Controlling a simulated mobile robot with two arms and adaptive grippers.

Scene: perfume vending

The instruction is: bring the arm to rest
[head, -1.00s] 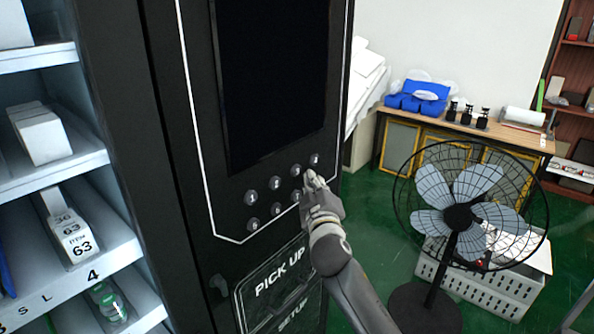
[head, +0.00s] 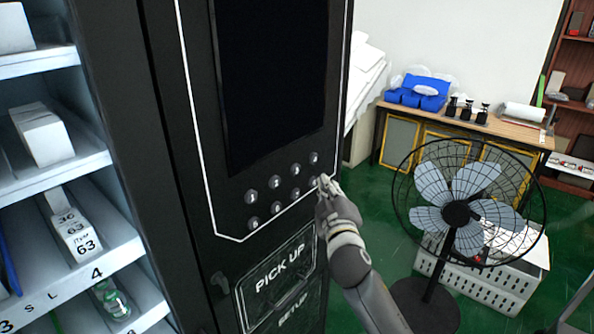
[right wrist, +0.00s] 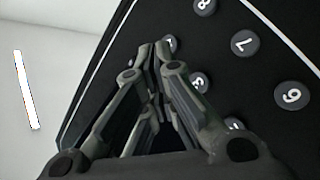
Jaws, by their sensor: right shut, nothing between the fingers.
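My right gripper (head: 322,183) is in front of the black vending machine's button panel, at the lower right of the round buttons (head: 276,183). Its fingers are together with nothing between them. In the right wrist view the shut fingers (right wrist: 155,50) point toward the panel, and numbered buttons (right wrist: 243,42) show to their right. The fingertips overlap one button in that view; whether they touch it I cannot tell. My left gripper is not in view.
The pick-up flap (head: 280,278) is below the buttons. Shelves with white boxes (head: 75,232) stand at the left. A black standing fan (head: 455,213) is to the right of my arm, near a white crate (head: 490,290). A wooden table (head: 480,128) stands behind.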

